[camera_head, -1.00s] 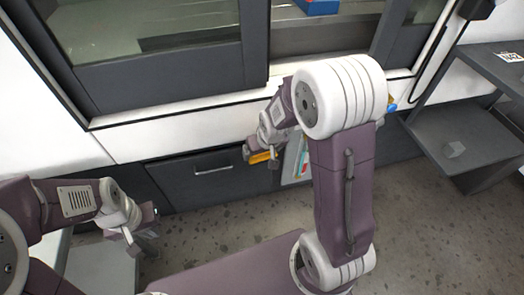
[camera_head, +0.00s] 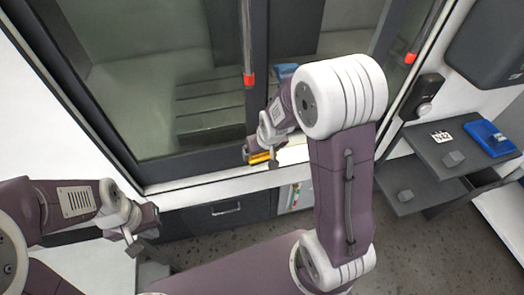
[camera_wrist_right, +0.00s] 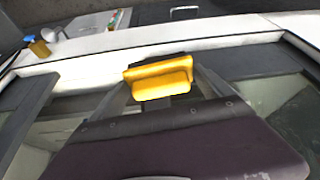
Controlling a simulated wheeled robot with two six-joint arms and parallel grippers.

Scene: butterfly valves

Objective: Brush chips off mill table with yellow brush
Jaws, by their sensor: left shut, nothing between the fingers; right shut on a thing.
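In the head view, my right gripper (camera_head: 262,153) is shut on the yellow brush (camera_head: 260,158), in front of the machine's lower door sill. The brush also shows in the right wrist view (camera_wrist_right: 160,78), crosswise between the fingers. The slotted grey mill table (camera_head: 210,105) lies inside the machine, seen through the window. A blue object (camera_head: 286,70) shows in the opening, partly hidden by my right arm. Chips are not distinguishable. My left gripper (camera_head: 134,243) is shut and empty at lower left, apart from the machine.
Door handles with red ends (camera_head: 248,80) stand at the window and right of the opening. The white sill (camera_head: 200,182) runs below. Grey shelves (camera_head: 440,150) at right hold small grey blocks and a blue case (camera_head: 488,138). A yellow bottle (camera_wrist_right: 38,47) shows in the wrist view.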

